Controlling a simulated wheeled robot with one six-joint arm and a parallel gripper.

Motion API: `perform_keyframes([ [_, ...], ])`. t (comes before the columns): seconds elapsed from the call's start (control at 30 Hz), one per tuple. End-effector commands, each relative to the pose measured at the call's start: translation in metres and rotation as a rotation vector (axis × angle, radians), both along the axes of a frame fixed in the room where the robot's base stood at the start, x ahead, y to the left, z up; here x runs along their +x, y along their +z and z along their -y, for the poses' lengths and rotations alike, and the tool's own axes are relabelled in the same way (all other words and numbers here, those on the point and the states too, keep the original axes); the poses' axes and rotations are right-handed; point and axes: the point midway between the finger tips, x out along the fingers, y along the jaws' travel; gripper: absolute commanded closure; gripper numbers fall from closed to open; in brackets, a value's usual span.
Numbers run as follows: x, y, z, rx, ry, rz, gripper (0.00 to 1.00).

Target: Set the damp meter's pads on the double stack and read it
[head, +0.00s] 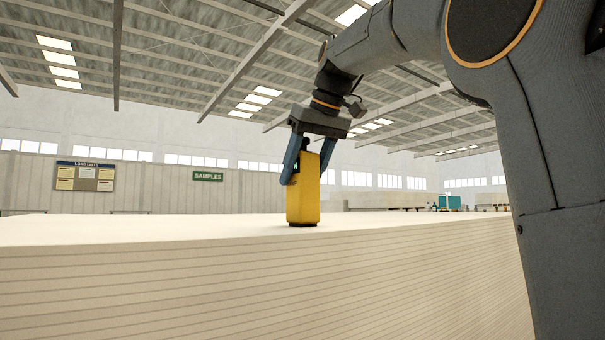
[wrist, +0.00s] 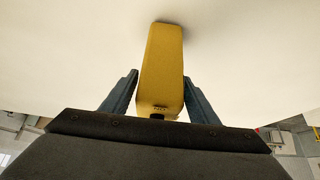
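The damp meter (head: 303,200) is a yellow upright block with a dark foot at its lower end. It stands upright at the top of the pale board stack (head: 250,280), its foot at or very near the surface. My gripper (head: 306,175) comes from above with a finger on each side of the meter and appears shut on it. In the wrist view the meter (wrist: 162,65) lies between the fingertips (wrist: 162,76), its far end against the pale board surface (wrist: 70,50). The pads' contact is too small to tell, and no reading can be made out.
The stack's top is wide and clear around the meter. A notice board (head: 85,176) and a green SAMPLES sign (head: 208,176) hang on the far wall. More pale stacks (head: 385,200) and a teal object (head: 450,202) stand far behind at right.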

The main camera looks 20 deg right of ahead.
Motion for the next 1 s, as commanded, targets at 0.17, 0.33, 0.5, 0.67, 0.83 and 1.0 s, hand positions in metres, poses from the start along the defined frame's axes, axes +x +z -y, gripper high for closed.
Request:
perform_keyframes([
  [0.17, 0.0, 0.0, 0.0, 0.0, 0.0, -0.001, 0.34],
  [0.33, 0.0, -0.001, 0.0, 0.0, 0.001, -0.003, 0.34],
  [0.5, -0.008, 0.013, 0.003, 0.0, 0.0, 0.0, 0.34],
  [0.67, -0.021, 0.036, 0.008, 0.0, -0.001, 0.002, 0.34],
  [0.83, -0.034, 0.056, 0.012, 0.0, -0.001, 0.001, 0.34],
  [1.0, -0.04, 0.065, 0.013, 0.0, 0.0, 0.0, 0.34],
])
